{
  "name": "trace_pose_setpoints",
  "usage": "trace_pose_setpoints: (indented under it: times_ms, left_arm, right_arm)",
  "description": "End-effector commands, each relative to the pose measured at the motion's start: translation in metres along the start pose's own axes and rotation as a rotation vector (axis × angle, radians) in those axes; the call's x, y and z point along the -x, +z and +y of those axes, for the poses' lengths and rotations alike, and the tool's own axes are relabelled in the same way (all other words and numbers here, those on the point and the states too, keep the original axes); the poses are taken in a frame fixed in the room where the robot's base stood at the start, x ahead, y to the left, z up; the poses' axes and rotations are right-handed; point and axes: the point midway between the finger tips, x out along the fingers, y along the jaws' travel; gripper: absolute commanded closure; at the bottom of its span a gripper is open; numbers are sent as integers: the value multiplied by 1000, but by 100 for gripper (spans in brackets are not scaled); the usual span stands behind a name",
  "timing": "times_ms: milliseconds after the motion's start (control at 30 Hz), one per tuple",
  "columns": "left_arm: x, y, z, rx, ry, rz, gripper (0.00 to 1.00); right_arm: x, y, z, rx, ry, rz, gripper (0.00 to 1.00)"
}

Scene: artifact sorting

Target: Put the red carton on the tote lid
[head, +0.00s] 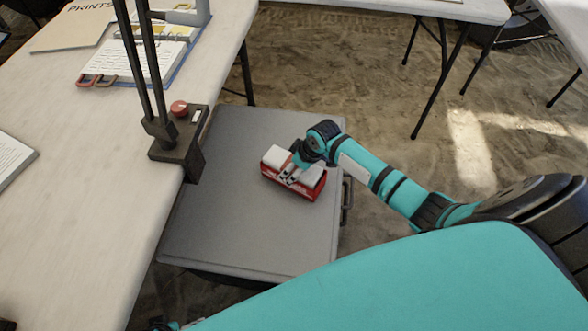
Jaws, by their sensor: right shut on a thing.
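The red carton (293,184) has white markings on its side and pale areas on top. It is at the middle of the head view, over the right part of the grey tote lid (250,238). My right gripper (294,171) comes down on the carton from above and is shut on it, hiding part of its top. The carton looks level and is on or just above the lid; I cannot tell if it touches. The left gripper is not in view.
A long pale table (85,190) stands left of the tote, with a clamped dark stand (178,140) at its edge. Much of the lid is bare around the carton. Sandy floor and other tables lie beyond.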

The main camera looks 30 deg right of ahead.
Motion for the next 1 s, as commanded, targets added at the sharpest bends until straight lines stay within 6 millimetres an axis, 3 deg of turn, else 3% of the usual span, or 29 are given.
trace_pose_setpoints:
  times_ms: [400,433,600,1000]
  left_arm:
    - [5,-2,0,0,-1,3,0]
    - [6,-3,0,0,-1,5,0]
    - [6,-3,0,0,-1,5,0]
    - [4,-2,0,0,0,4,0]
  right_arm:
    - [-5,2,0,-1,1,0,56]
    - [-5,3,0,-1,0,-1,22]
    - [-5,2,0,0,0,-1,0]
    - [4,1,1,0,2,1,0]
